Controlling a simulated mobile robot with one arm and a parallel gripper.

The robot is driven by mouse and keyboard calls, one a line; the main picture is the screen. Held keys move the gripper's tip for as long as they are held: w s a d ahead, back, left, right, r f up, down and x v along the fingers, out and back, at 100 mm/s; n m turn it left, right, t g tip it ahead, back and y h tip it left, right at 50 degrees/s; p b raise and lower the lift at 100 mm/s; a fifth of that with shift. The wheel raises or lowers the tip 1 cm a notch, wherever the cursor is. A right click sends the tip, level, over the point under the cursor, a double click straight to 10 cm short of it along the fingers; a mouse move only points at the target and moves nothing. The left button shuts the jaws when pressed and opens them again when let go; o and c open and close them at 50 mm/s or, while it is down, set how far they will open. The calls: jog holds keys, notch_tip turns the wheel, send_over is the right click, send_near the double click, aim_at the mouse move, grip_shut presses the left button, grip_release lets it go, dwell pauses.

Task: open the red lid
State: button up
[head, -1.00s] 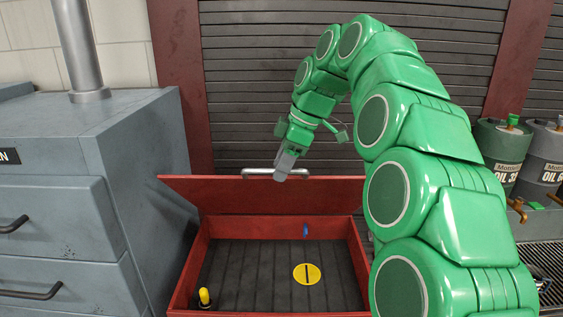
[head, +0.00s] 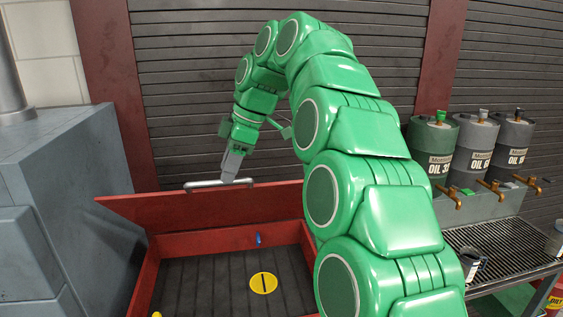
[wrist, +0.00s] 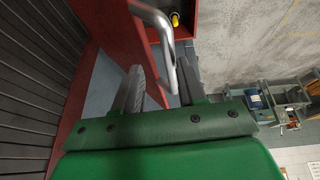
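The red lid (head: 200,209) stands raised at the back of the red box (head: 145,278), and the box's inside shows. A metal bar handle (head: 200,184) runs along the lid's top edge. My gripper (head: 230,172) is at the right part of this handle. In the wrist view, the fingers of my gripper (wrist: 160,80) are spread apart. The handle (wrist: 170,65) passes between them, nearer the right finger, with a gap to the left finger. The lid (wrist: 108,35) shows beyond the left finger. Whether a finger touches the handle is unclear.
Inside the box are a yellow disc (head: 263,283) and a small blue piece (head: 258,239). A grey cabinet (head: 60,190) stands close on the left. Oil drums (head: 438,145) and a grated bench (head: 500,247) are on the right. A slatted shutter (head: 185,90) is behind.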

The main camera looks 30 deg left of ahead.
jog(key=w+d, duration=0.7)
jog(key=d, duration=0.2)
jog(key=shift+w+d+r, duration=0.3)
jog(key=shift+w, duration=0.05)
dwell(0.8)
